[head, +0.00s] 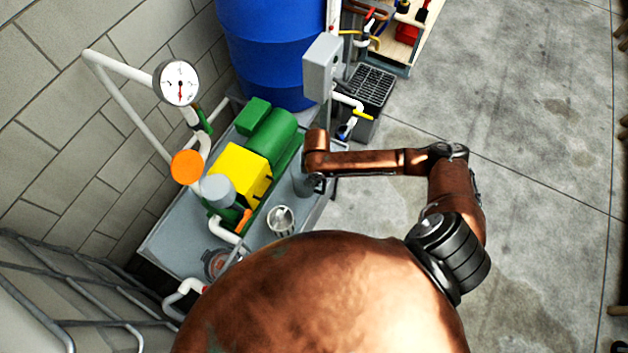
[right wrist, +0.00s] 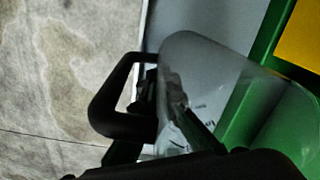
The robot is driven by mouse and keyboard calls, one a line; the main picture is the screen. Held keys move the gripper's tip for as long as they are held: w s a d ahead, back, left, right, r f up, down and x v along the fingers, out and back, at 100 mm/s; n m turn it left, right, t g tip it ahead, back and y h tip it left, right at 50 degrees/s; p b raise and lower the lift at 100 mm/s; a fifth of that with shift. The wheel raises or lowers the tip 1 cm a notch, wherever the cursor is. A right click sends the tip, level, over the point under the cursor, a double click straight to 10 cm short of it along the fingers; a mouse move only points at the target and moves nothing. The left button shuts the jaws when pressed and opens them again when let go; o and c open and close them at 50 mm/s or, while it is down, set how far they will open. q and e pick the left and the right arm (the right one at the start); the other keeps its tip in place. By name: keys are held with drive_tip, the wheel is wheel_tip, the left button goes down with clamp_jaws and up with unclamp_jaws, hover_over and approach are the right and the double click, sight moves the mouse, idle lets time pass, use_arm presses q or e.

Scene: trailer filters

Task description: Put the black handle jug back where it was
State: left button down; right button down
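The clear jug (right wrist: 200,85) with its black handle (right wrist: 108,108) is large in the right wrist view, the handle looping out to the left. In the head view the jug (head: 302,183) looks grey and stands on the pump's grey base, right of the green pump. My right gripper (head: 318,178) points down at the jug's handle side, mostly hidden below my copper wrist. Dark gripper parts (right wrist: 195,168) cross the bottom of the right wrist view. Dark shapes overlap at the handle, so I cannot tell whether the fingers are closed on it. My left gripper is out of view.
The green pump (head: 275,132) with a yellow block (head: 241,171) sits on the grey base (head: 170,240). A gauge (head: 176,83), white pipes and a blue tank (head: 272,50) are behind. The concrete floor (head: 540,110) at right is clear.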

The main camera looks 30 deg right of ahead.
idle(0.3)
drive_tip(key=c, duration=2.2)
unclamp_jaws()
drive_tip(key=shift+f, duration=0.1)
drive_tip(key=shift+o, duration=0.2)
wheel_tip(320, 180, up, 12)
drive_tip(key=p, duration=0.4)
drive_tip(key=shift+s, duration=0.1)
